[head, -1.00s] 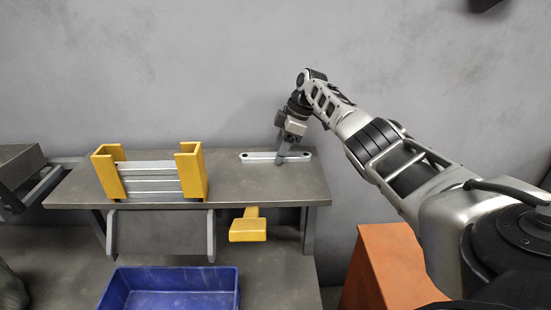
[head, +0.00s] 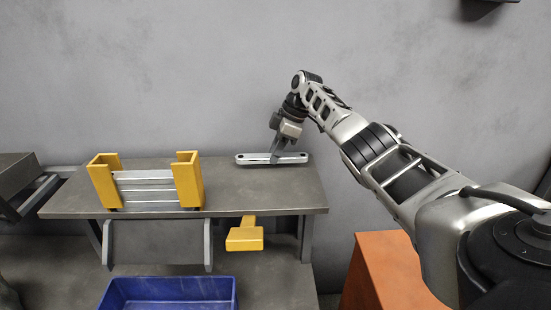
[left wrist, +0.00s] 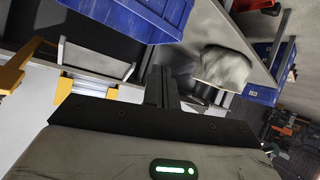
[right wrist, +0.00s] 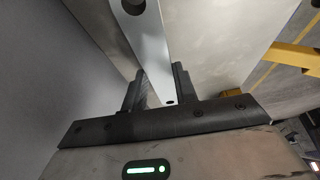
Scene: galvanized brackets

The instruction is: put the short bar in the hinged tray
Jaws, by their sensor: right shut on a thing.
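The short bar (head: 250,159) is a light metal strip with rounded ends and holes, at the back right of the grey shelf. My right gripper (head: 275,154) is shut on it near its middle, and it seems slightly above the shelf. In the right wrist view the bar (right wrist: 149,42) runs away between the fingers (right wrist: 158,90). A grey tray-like panel (head: 158,243) hangs below the shelf front; I cannot tell for certain that it is the hinged tray. My left gripper (left wrist: 161,88) looks shut and empty in the left wrist view; it is outside the head view.
A yellow rack (head: 188,182) with several silver strips stands on the shelf (head: 230,190), left of the bar. A yellow T-shaped piece (head: 245,238) sticks out below the shelf front. A blue bin (head: 168,282) stands lower down. An orange block (head: 385,272) is at right.

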